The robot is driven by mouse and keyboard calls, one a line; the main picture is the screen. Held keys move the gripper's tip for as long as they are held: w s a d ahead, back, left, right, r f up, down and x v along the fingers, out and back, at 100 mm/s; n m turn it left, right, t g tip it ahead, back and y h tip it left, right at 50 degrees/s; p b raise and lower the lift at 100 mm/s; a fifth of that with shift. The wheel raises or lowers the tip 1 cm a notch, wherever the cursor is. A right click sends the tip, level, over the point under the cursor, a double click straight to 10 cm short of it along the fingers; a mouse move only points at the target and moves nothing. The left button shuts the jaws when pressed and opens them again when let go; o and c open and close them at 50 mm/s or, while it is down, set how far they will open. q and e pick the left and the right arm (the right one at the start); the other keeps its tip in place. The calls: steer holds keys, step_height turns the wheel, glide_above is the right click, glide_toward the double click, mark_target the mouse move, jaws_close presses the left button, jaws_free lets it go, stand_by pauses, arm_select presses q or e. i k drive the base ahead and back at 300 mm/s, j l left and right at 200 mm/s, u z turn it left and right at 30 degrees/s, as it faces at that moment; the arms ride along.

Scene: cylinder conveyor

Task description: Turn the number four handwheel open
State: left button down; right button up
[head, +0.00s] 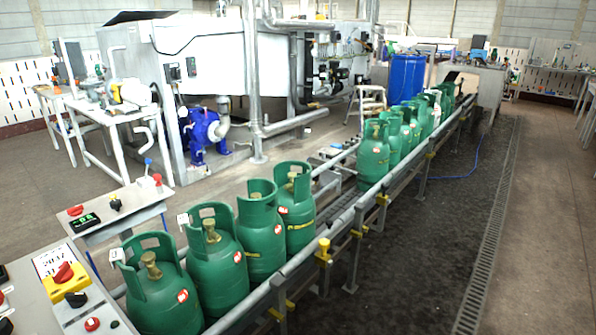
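Several green gas cylinders stand upright in a row on the conveyor (340,207). The nearest cylinder (165,297) is at the lower left, followed by a second (220,268), a third (264,240) and a fourth (296,215) going away from me. Brass-coloured valve tops show inside the collars of the near cylinders, such as the nearest valve top (150,262). I cannot make out a number four on any handwheel, nor whether any valve is open or shut. Neither of my grippers is in the head view.
A control panel (62,262) with red knobs is at the lower left, with a smaller panel (115,215) behind it. The conveyor rail (300,257) has yellow fittings. A blue pump (200,130) and blue barrel (406,78) stand farther back. The right floor (545,215) is clear.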

mark_target(297, 210)
steer(key=i+l, duration=0.25)
steer(key=i, duration=0.2)
steer(key=i+l+z, duration=0.1)
steer(key=i, duration=0.35)
steer(key=i+l+z, duration=0.1)
steer(key=i+l, duration=0.2)
steer(key=i, duration=0.15)
